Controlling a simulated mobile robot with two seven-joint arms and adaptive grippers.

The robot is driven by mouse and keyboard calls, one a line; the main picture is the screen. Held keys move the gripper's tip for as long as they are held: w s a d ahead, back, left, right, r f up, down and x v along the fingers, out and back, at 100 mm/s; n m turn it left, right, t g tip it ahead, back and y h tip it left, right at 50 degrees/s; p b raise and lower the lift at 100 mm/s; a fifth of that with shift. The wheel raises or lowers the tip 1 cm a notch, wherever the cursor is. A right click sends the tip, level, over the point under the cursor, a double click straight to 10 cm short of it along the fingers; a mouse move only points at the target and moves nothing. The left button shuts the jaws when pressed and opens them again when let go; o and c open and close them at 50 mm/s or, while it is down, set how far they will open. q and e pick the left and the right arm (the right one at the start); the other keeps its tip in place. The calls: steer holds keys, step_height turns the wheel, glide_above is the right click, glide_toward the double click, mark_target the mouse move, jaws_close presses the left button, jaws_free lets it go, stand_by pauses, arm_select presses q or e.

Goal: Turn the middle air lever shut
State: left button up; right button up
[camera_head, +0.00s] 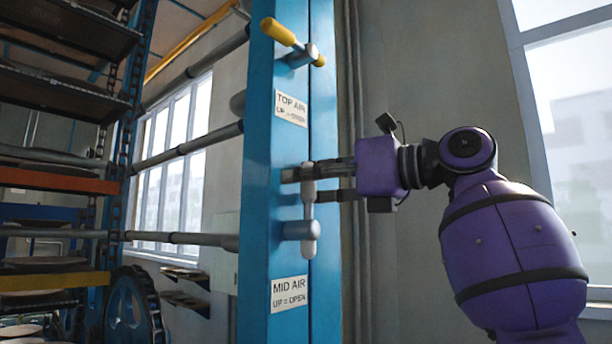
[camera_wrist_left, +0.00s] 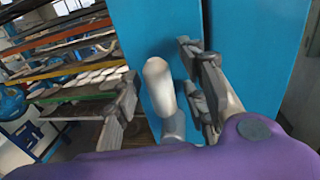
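The middle air lever (camera_head: 308,183) has a pale grey handle pointing up from its pivot on the blue post, above the "MID AIR, UP = OPEN" label (camera_head: 289,294). My left gripper (camera_head: 304,185) is at the upper part of this handle, its arm showing on the right of the head view. In the left wrist view the pale handle (camera_wrist_left: 160,85) stands between the two spread fingers of the gripper (camera_wrist_left: 160,98). A gap shows on the handle's left; its right side is close to the other finger, and contact is unclear. My right gripper is not in view.
The top air lever (camera_head: 284,35), yellow and tilted, is higher on the blue post (camera_head: 257,180), above its own label (camera_head: 291,108). Grey pipes (camera_head: 190,147) run left from the post to a rack of shelves (camera_head: 60,100). Windows are behind on both sides.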

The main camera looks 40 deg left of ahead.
arm_select(q)
jaws_close()
stand_by(0.3)
steer(key=shift+s+a, duration=0.1)
